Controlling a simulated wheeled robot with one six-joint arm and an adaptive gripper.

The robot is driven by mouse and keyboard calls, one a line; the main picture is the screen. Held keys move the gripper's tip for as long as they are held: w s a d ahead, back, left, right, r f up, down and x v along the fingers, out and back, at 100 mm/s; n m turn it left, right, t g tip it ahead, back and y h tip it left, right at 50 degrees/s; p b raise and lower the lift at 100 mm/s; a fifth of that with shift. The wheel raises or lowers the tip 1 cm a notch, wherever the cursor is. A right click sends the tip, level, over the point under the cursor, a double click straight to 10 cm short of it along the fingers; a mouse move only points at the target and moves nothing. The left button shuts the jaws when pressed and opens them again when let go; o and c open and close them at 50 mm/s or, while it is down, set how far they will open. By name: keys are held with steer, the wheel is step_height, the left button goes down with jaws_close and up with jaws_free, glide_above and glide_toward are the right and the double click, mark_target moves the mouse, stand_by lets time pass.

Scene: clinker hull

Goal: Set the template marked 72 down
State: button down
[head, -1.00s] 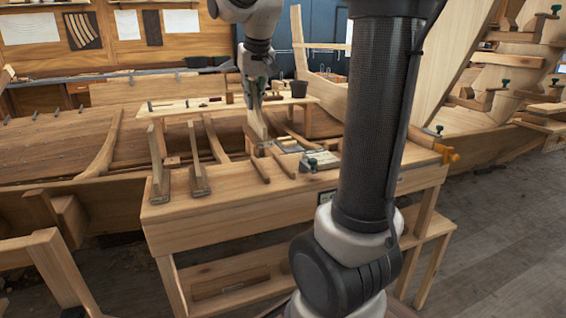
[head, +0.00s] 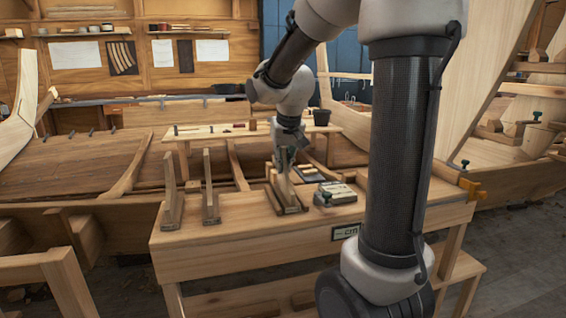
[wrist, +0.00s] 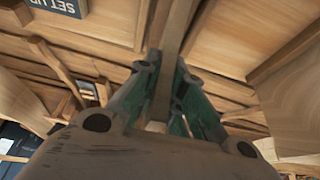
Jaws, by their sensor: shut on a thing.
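My gripper (head: 285,156) is shut on a thin wooden template (head: 286,192), which hangs below the fingers, roughly upright. Its lower end is at a flat wooden piece (head: 291,209) on the workbench (head: 250,237); I cannot tell whether it touches. In the wrist view the green-padded fingers (wrist: 175,95) close around a narrow wooden strip (wrist: 172,60). No number 72 is legible on it. Two similar upright pieces with foot blocks, one at the left (head: 171,195) and one beside it (head: 209,190), stand on the bench to the left of my gripper.
A grey-topped tool or block (head: 335,193) lies right of the held template. A small label (head: 346,233) is on the bench front. A second bench (head: 215,134) with small tools and a dark pot (head: 321,117) stands behind.

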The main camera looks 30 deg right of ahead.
mark_target(287, 185)
steer(key=c, duration=1.5)
jaws_free()
steer(key=shift+f, duration=0.1)
steer(key=shift+r, duration=0.4)
steer(key=v, duration=1.1)
steer(key=s+a+f+n, duration=0.1)
steer(key=s+f, duration=0.2)
steer(key=s, duration=0.3)
steer(key=s+a+f+n, duration=0.1)
steer(key=s+f, duration=0.2)
steer(key=s, duration=0.4)
steer(key=s+a+f+n+y, duration=0.1)
steer(key=s+a+f, duration=0.1)
steer(key=s, duration=0.4)
steer(key=shift+s+f, duration=0.4)
steer(key=shift+f, duration=0.2)
